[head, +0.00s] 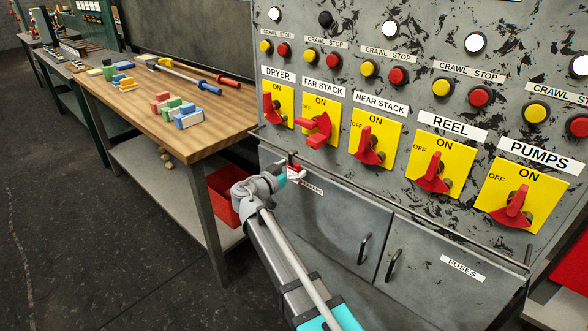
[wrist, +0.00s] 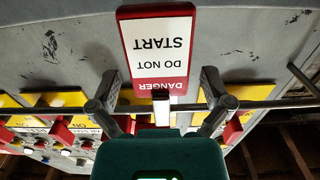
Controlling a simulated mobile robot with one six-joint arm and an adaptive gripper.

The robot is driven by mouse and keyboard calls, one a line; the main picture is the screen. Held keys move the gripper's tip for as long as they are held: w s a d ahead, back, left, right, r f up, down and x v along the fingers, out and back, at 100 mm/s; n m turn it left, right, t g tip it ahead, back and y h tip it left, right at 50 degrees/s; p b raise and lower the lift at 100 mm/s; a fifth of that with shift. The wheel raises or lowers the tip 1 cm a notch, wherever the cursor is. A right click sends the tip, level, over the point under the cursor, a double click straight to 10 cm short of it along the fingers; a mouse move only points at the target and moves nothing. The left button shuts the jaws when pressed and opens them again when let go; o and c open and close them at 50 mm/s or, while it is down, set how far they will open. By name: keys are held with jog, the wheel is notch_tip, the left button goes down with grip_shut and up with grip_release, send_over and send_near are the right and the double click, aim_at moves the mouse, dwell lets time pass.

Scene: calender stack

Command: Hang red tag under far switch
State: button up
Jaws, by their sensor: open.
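The red-edged white tag (wrist: 157,45), reading DANGER DO NOT START, appears upside down in the wrist view. It hangs at the rail (wrist: 265,104), on the far side from the yellow switch plates, with a small red and white piece (wrist: 161,108) at the rail. My gripper (wrist: 160,82) is open, one finger on each side of the tag's lettered end, with gaps on both sides. In the head view my gripper (head: 287,176) is at the rail below the FAR STACK switch (head: 318,129), whose red handle points sideways; the tag is mostly hidden there.
The DRYER (head: 271,107), NEAR STACK (head: 369,147), REEL (head: 434,175) and PUMPS (head: 515,208) switches stand roughly upright. Cabinet doors (head: 325,222) lie below the rail. A wooden bench (head: 215,140) with coloured blocks stands left, a red bin (head: 222,195) beneath it.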

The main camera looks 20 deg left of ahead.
jog(key=v, duration=1.2)
dwell(0.3)
jog(key=shift+a, duration=0.1)
dwell(0.5)
